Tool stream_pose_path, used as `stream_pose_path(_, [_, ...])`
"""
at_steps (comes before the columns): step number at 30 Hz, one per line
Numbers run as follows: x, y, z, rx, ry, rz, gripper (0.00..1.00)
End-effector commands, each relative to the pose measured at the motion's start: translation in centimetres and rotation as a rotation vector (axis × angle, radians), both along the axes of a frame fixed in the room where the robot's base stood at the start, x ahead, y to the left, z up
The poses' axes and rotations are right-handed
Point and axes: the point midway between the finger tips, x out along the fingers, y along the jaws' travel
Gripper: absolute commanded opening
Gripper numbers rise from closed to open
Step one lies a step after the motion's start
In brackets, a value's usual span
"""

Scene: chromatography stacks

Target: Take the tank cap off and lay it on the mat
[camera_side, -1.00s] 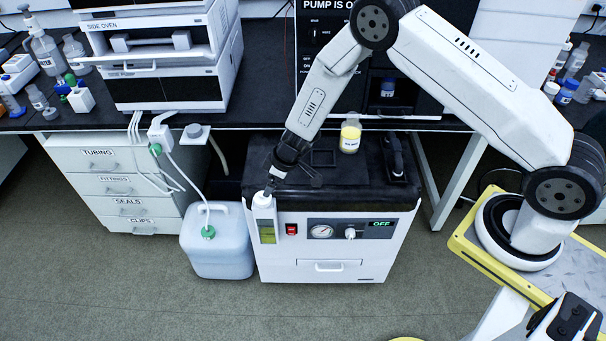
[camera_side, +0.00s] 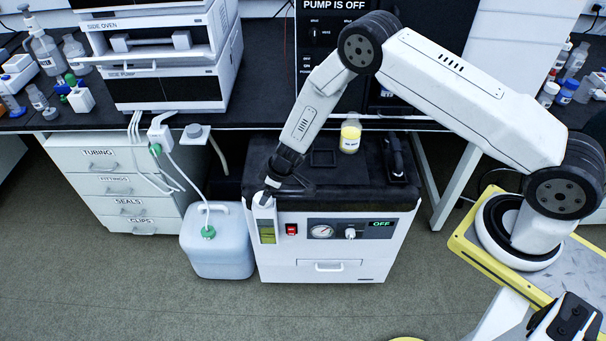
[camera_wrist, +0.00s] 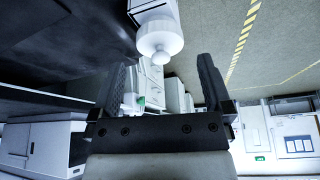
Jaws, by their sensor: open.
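The white tank cap (camera_side: 264,199) sits on top of the white tank with a green level window (camera_side: 267,231), at the front left corner of the pump cabinet. My gripper (camera_side: 272,186) is just above and beside the cap. In the wrist view the round white cap (camera_wrist: 160,36), with a small knob, shows just beyond the fingertips of my gripper (camera_wrist: 163,64). The fingers are apart with nothing between them. A dark square piece with a rim (camera_side: 323,158) lies on the black cabinet top; I cannot tell whether it is the mat.
A jar with yellow contents (camera_side: 350,138) stands at the back of the cabinet top (camera_side: 345,185), and a black handle-like object (camera_side: 396,158) lies at the right. A translucent jug (camera_side: 217,245) stands on the floor to the left. The cabinet top's front middle is clear.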

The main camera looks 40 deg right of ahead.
Motion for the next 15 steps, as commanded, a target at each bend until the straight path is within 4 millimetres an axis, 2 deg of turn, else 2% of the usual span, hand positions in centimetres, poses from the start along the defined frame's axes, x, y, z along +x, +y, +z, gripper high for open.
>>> stream_pose_path(6, [0.6,0.4,-2.0,-0.001,0.001,0.000,1.00])
stream_pose_path(15, [1.0,0.6,-3.1,0.000,0.000,0.000,1.00])
